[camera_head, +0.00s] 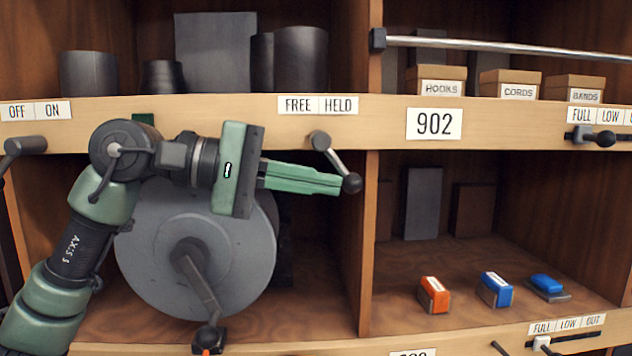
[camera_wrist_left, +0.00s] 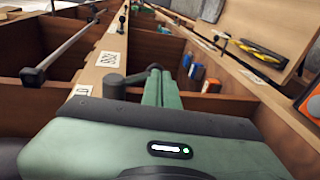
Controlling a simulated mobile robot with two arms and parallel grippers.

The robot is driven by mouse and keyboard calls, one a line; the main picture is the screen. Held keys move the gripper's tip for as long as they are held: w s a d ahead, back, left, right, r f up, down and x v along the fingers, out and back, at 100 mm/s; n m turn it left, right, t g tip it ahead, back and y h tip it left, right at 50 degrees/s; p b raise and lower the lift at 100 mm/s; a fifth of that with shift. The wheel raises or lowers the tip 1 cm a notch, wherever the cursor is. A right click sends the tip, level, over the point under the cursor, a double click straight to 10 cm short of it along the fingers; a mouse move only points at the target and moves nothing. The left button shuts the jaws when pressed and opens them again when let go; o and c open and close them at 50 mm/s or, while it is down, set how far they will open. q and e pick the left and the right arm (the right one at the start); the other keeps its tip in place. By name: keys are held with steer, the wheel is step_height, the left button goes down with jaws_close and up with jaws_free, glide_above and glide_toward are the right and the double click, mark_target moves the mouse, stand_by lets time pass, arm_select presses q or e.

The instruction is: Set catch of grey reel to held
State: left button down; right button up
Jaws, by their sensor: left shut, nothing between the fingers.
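The grey reel (camera_head: 160,245) stands in the lower left compartment, partly hidden by my left arm. Its catch (camera_head: 335,162) is a dark lever with a ball knob, on the beam under the label FREE / HELD (camera_head: 318,105). The lever hangs down and slants right, toward the HELD side. My left gripper (camera_head: 338,184) is shut and empty, its green fingertips just left of the knob. Whether they touch it I cannot tell. In the left wrist view the fingers (camera_wrist_left: 161,78) reach past the catch's dark pivot (camera_wrist_left: 113,86). My right gripper is not in view.
The reel's crank (camera_head: 204,287) hangs below its hub. Another dark lever (camera_head: 24,146) sits under OFF / ON at left. An upright divider (camera_head: 369,250) stands right of the catch; orange (camera_head: 434,295) and blue (camera_head: 495,290) boxes lie beyond it.

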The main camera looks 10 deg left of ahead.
arm_select(q)
steer(key=shift+f, duration=0.1)
steer(key=v, duration=0.7)
steer(key=shift+a+b, duration=0.3)
steer(key=shift+a, duration=0.05)
steer(key=shift+s, duration=0.15)
